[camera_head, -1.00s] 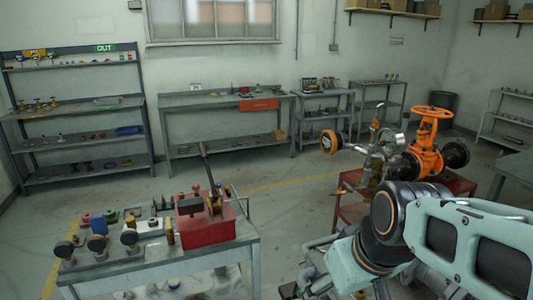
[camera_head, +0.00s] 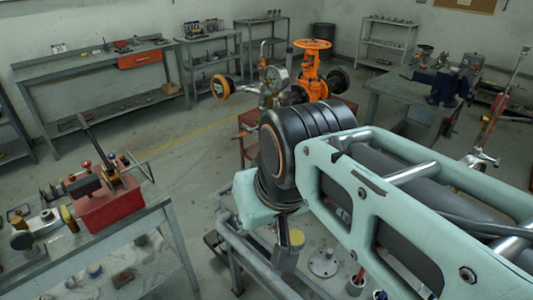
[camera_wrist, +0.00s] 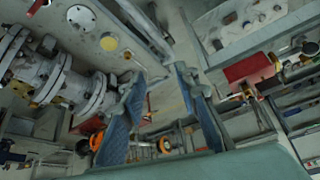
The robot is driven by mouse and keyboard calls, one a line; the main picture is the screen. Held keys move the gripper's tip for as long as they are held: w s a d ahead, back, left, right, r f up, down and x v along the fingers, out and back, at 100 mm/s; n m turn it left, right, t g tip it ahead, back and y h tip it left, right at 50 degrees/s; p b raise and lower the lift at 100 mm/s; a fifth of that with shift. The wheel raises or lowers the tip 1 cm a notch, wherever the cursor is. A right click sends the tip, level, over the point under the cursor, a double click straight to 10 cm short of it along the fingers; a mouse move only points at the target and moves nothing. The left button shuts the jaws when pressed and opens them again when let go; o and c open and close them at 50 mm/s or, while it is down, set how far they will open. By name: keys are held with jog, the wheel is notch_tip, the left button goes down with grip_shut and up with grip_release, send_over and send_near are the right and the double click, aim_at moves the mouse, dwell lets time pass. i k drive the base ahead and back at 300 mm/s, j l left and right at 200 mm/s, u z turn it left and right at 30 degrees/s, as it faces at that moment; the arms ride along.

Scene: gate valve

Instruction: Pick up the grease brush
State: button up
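I cannot make out the grease brush for certain. In the head view a small pale pot (camera_head: 355,287) with a thin red upright piece (camera_head: 360,274) stands at the lower middle, partly cut off by my arm; whether that piece is the brush is too small to tell. My gripper (camera_wrist: 160,76) is open and empty in the wrist view, its two blue-padded fingers well apart. In the head view it is mostly hidden beneath my arm's wrist.
A flange (camera_head: 323,263) and a yellow disc (camera_head: 296,238) lie on the bench near my arm. An orange-wheeled valve (camera_head: 312,70) stands behind my arm. Open floor (camera_head: 190,165) lies between the benches.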

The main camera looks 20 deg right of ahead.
aim_at(356, 281)
jog(key=j+z, duration=0.15)
jog(key=z, duration=1.6)
jog(key=k+l+u, duration=0.25)
jog(key=l+u, duration=0.25)
jog(key=k, duration=0.45)
